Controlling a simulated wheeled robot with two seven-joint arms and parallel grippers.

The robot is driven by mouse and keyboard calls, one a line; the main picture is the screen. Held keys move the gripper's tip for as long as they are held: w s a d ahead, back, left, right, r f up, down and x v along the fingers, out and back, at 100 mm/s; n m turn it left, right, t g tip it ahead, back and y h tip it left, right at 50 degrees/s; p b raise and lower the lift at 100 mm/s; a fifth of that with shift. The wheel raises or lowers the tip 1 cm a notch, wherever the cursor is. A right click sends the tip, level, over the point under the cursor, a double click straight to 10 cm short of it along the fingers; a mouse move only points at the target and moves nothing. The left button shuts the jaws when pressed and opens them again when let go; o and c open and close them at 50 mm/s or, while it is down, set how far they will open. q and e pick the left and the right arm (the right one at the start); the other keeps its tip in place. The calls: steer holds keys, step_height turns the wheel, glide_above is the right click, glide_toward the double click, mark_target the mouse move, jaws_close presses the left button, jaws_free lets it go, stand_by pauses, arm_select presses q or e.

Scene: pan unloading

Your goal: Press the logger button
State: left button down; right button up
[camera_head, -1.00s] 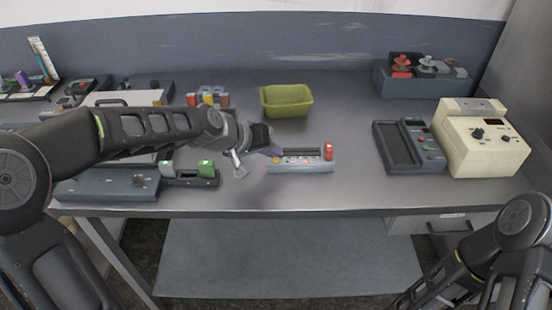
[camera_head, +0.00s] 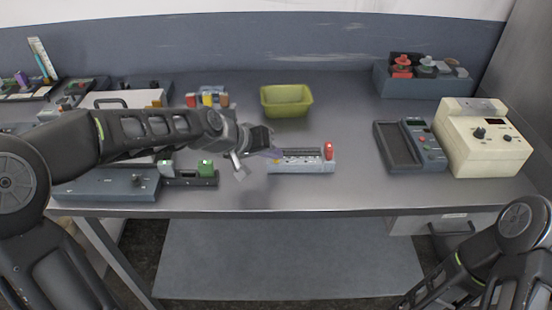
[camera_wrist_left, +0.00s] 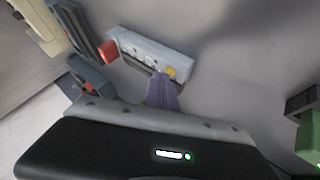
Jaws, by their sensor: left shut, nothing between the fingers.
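A small light-grey device (camera_head: 312,166) lies near the front middle of the table, with a red block (camera_head: 328,150) at its right end. I take it for the logger. The device also shows in the left wrist view (camera_wrist_left: 170,60), with a round yellow button (camera_wrist_left: 170,72) at one end and the red block (camera_wrist_left: 107,51) at the other. My left gripper (camera_head: 276,154) is shut and empty, its purplish fingertips over the device's left end. In the wrist view the fingertips (camera_wrist_left: 163,90) are right beside the yellow button; I cannot tell whether they touch. My right gripper is out of view.
A yellow-green bin (camera_head: 287,101) stands behind the device. A grey handheld-like unit (camera_head: 412,146) and a cream box (camera_head: 484,140) stand at the right. A dark tray with green blocks (camera_head: 204,170) is left of the gripper. The table between the device and the right-hand units is clear.

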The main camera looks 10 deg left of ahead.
mark_target(273, 164)
arm_select(q)
steer(key=shift+r+p, duration=0.45)
steer(key=shift+r, duration=0.45)
step_height(273, 164, up, 6)
steer(key=p, duration=0.3)
steer(key=shift+p, duration=0.3)
